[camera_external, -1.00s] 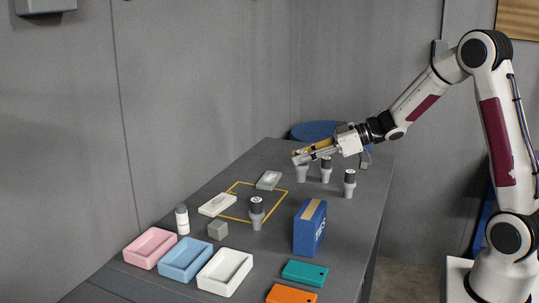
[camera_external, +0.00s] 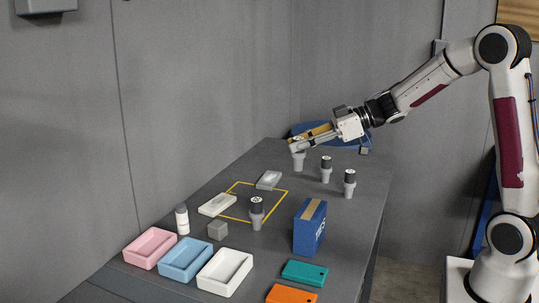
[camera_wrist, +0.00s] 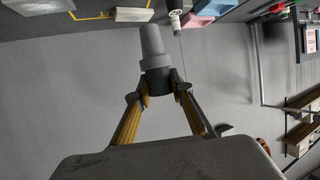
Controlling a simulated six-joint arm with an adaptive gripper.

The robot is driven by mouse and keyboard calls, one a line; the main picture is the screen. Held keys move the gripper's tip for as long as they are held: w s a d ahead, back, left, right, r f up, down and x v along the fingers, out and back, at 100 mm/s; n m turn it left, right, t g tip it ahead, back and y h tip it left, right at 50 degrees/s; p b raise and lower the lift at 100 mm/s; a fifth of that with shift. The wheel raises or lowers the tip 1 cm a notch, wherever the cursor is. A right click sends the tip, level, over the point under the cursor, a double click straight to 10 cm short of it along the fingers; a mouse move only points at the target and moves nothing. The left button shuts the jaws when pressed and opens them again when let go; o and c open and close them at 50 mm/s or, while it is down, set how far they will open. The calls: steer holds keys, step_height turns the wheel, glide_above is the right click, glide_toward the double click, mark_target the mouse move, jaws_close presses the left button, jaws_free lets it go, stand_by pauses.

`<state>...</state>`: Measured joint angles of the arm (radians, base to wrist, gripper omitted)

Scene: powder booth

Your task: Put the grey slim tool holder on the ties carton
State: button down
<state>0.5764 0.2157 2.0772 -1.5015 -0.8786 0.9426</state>
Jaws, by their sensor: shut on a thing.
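My gripper (camera_external: 298,148) is shut on a grey slim tool holder (camera_external: 299,161) near the far end of the table. The holder hangs below the fingertips, tapered end down, seemingly just above the tabletop. In the wrist view my gripper (camera_wrist: 158,88) grips the dark collar end of the holder (camera_wrist: 152,42). A blue carton with a tan tape strip (camera_external: 310,228), which looks to be the ties carton, stands upright nearer the camera at the table's right. Its printing is too small to read. Nothing lies on its top.
White pieces (camera_external: 217,204) (camera_external: 268,180), a grey cube (camera_external: 217,230), a bottle (camera_external: 182,219), trays (camera_external: 225,271), teal (camera_external: 305,272) and orange plates (camera_external: 292,294) occupy the table.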

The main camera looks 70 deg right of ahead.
steer(key=s+a+r+n+y, duration=0.1)
steer(key=s+a+r, duration=0.2)
steer(key=a, duration=0.2)
steer(key=s+a+r+n+g+y, duration=0.1)
steer(key=s+a+r+n+y, duration=0.1)
steer(key=s+a, duration=0.2)
steer(key=shift+s+a+r+g, duration=0.3)
steer(key=shift+a+r, duration=0.1)
steer(key=shift+a, duration=0.85)
step_height(320, 180, down, 6)
steer(key=shift+f, duration=0.15)
steer(key=shift+f, duration=0.15)
steer(key=shift+f, duration=1.75)
steer(key=shift+f, duration=0.1)
